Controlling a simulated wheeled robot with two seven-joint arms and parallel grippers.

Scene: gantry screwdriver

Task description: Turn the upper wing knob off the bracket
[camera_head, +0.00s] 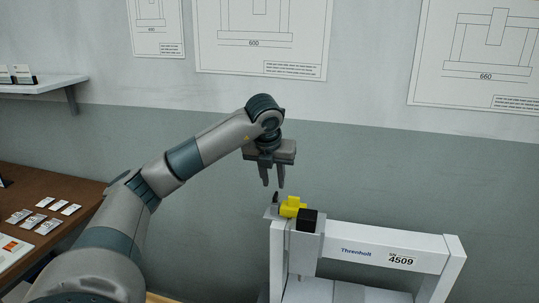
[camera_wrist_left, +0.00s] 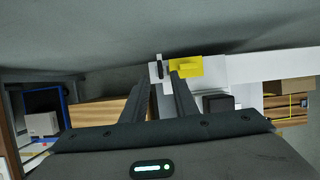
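A thin dark upright piece (camera_head: 276,198), which looks like the wing knob seen edge-on, stands on the light bracket (camera_head: 270,214) at the gantry's left end. In the left wrist view this dark piece (camera_wrist_left: 159,68) shows just beyond the fingertips, between them. A yellow block (camera_head: 292,205) sits right beside it; it also shows in the left wrist view (camera_wrist_left: 187,67). My left gripper (camera_head: 272,186) points down above the bracket, fingers apart and empty, seemingly not touching anything. A lower knob cannot be made out. My right gripper is not in view.
The white gantry (camera_head: 350,246) marked 4509 extends right, with a black block (camera_head: 307,220) near the yellow block. A brown table (camera_head: 60,188) with cards stands at left, below a wall shelf (camera_head: 45,87). The space above the gantry beam is clear.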

